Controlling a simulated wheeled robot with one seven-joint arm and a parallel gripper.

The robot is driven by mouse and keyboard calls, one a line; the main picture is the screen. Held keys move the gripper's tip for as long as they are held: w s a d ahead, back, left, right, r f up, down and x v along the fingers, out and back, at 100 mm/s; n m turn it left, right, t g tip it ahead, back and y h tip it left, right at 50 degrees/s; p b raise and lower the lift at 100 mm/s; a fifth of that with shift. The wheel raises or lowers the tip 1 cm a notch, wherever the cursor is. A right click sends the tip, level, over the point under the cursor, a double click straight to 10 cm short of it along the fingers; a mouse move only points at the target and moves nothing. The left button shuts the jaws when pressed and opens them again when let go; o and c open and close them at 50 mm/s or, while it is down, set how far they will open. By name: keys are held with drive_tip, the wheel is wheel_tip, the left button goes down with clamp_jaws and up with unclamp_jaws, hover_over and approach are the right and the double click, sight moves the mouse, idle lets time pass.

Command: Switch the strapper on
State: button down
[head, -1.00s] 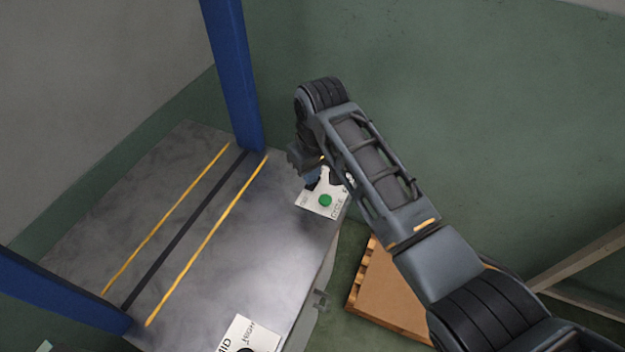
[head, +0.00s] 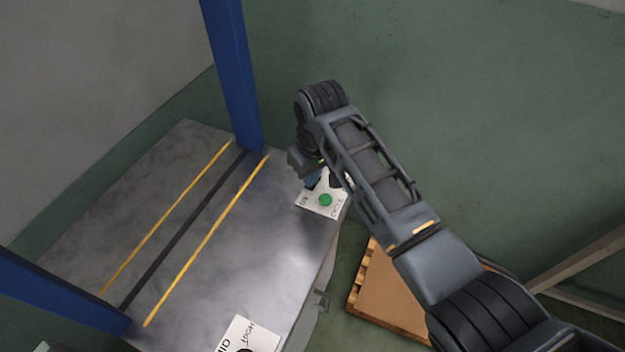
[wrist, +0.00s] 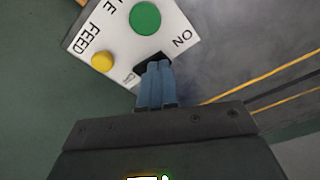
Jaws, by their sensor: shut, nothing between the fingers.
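The strapper is a grey metal table (head: 270,240) with blue posts and a dark slot between yellow lines. A white control panel (head: 318,203) sits at its far right corner, with a green button (head: 325,200). In the wrist view the panel (wrist: 185,25) shows the green button (wrist: 145,18), a yellow button (wrist: 103,61) by "FEED", and a black switch (wrist: 146,66) near the "ON" marking. My gripper (wrist: 157,66) is shut, its blue fingertips over the black switch and partly hiding it. I cannot tell whether they touch. In the head view the gripper (head: 312,181) is mostly hidden by my arm.
A second white panel (head: 248,335) with "MID" and "HIGH" lettering lies at the table's near edge. A blue post (head: 233,75) rises at the back. A wooden pallet with a brown top (head: 385,295) lies on the floor to the right.

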drive_tip(key=shift+f, duration=0.45)
drive_tip(key=shift+r, duration=0.1)
wheel_tip(320, 180, up, 7)
drive_tip(key=p, duration=0.6)
idle(0.4)
idle(0.5)
